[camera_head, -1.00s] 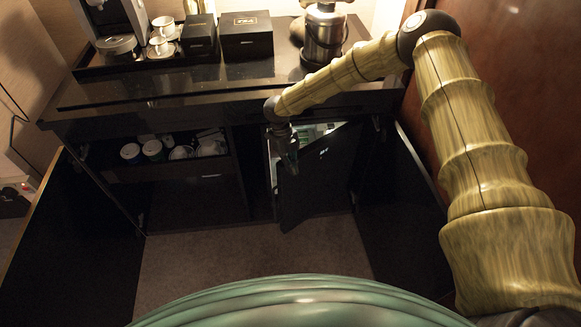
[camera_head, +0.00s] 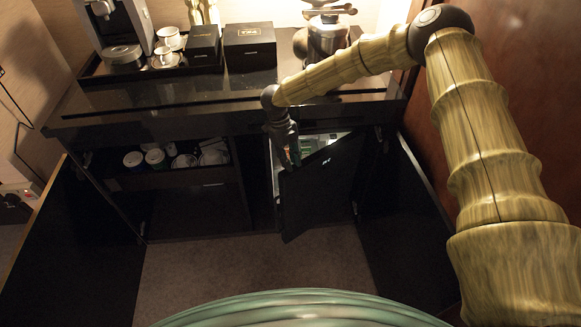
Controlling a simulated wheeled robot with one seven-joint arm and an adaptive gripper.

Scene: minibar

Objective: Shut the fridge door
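The dark fridge door (camera_head: 318,188) stands partly open at the right side of the cabinet. Its top and left edges are swung out toward me, and a strip of the lit fridge interior (camera_head: 314,142) shows above and behind it. My gripper (camera_head: 291,160) hangs at the upper left edge of the door, pointing down. I cannot tell whether it touches the door. The fingers are small and dark, so whether they are open or shut is unclear.
Cabinet doors stand open at the left (camera_head: 75,235) and right (camera_head: 400,215). An open shelf with cups (camera_head: 155,158) is left of the fridge. The counter (camera_head: 180,97) above holds a coffee machine, boxes and a metal pot. Carpet (camera_head: 255,265) in front is clear.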

